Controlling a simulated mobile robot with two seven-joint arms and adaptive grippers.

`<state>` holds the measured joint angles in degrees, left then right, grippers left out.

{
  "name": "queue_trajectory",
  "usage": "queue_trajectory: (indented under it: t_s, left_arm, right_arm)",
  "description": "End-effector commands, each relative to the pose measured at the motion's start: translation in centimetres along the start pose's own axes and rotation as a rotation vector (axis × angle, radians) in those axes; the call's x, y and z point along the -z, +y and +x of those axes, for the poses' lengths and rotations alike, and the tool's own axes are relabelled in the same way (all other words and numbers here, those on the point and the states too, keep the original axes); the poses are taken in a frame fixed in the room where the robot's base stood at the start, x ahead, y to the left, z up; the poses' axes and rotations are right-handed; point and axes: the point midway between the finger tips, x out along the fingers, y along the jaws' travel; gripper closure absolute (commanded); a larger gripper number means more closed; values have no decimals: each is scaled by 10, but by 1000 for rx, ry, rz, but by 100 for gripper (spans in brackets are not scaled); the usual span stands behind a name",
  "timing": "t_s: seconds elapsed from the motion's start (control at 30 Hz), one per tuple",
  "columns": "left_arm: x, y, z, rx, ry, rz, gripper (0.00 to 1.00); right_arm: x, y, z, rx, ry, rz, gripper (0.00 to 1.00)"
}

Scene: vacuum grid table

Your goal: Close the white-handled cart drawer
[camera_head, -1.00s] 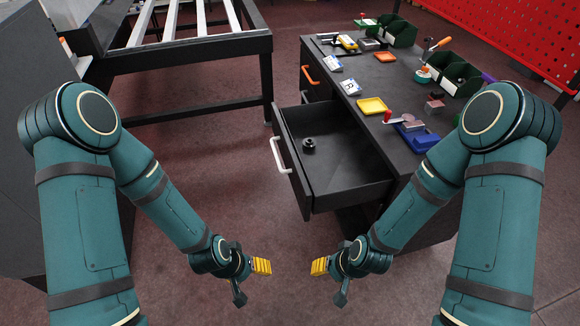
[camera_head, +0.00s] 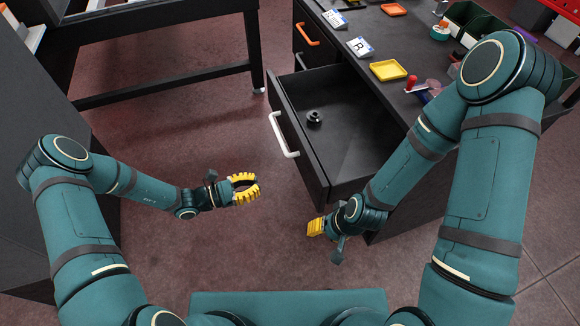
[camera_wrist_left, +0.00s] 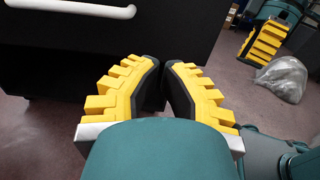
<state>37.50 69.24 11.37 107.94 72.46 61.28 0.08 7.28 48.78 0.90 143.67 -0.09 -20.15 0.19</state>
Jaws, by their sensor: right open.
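The black cart drawer (camera_head: 345,150) is pulled out of the dark cart, with a small black round part (camera_head: 314,118) inside. Its white handle (camera_head: 284,135) is on the front face and also crosses the top left of the left wrist view (camera_wrist_left: 75,9). My left gripper (camera_head: 257,188) is in front of the drawer, below and left of the handle, not touching it. Its yellow fingers nearly meet at the tips, with nothing between them. My right gripper (camera_head: 314,228) is open and empty, below the drawer's near corner in the picture; it also shows in the left wrist view (camera_wrist_left: 262,42).
The cart top holds a yellow tray (camera_head: 388,70), labelled cards and several tools. An orange-handled drawer (camera_head: 308,34) beyond is shut. A dark frame table (camera_head: 160,85) stands at upper left.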

Motion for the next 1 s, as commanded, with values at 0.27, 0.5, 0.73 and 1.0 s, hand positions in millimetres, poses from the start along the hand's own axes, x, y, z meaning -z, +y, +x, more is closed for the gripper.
queue_trajectory:
  t_s: [0.27,0.5,0.73,1.0]
  left_arm:
    - [-1,1,32,-2,-10,-3,100]
    - [-1,0,80,-2,-8,-3,100]
    - [-1,1,118,-3,-7,-2,100]
    - [-1,1,138,-4,-6,-2,100]
  right_arm:
    - [0,2,3,0,1,0,53]
    - [1,4,9,0,4,0,53]
    - [2,6,15,0,7,-1,53]
    - [2,7,18,-1,9,-1,53]
